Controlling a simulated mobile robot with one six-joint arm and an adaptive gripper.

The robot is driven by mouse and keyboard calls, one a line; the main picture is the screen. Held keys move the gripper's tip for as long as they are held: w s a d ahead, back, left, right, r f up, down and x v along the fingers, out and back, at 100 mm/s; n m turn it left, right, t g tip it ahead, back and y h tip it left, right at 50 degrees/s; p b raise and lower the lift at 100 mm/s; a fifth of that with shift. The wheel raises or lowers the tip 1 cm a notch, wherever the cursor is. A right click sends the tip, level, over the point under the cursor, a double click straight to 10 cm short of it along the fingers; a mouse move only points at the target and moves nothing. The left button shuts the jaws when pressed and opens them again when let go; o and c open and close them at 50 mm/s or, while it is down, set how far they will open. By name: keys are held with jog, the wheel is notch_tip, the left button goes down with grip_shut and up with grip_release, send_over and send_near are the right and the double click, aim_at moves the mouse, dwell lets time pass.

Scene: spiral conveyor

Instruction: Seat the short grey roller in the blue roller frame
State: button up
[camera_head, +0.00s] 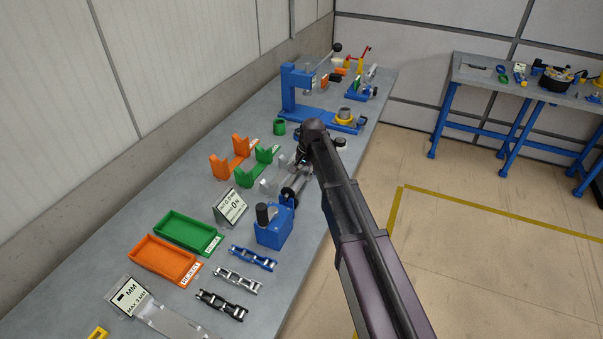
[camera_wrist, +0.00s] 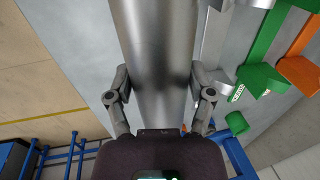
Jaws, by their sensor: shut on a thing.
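My gripper (camera_head: 303,160) is over the bench's right side, partly hidden by my arm. In the wrist view its fingers (camera_wrist: 158,93) are shut on a smooth grey roller (camera_wrist: 155,45), one on each side. The roller runs away from my palm to the top edge. In the head view the roller (camera_head: 298,181) shows in part, with a dark near end. A small blue upright piece (camera_head: 287,202) is by that end. I cannot tell whether it belongs to the blue roller frame, or whether the roller touches it. The rest there is hidden by my arm.
A green frame (camera_head: 253,168) and an orange frame (camera_head: 232,162) stand to the left. A blue block with a black cylinder (camera_head: 273,232) is nearer. A blue press (camera_head: 295,95) stands farther back. Green (camera_head: 189,225) and orange trays (camera_head: 163,262) lie in front.

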aim_at(302, 168)
jog(key=shift+f+b, duration=1.2)
jog(key=shift+b, duration=0.05)
dwell(2.0)
jog(key=o, duration=0.9)
jog(key=shift+r, duration=0.15)
notch_tip(302, 168, up, 9)
jog(key=p, duration=0.9)
dwell(0.6)
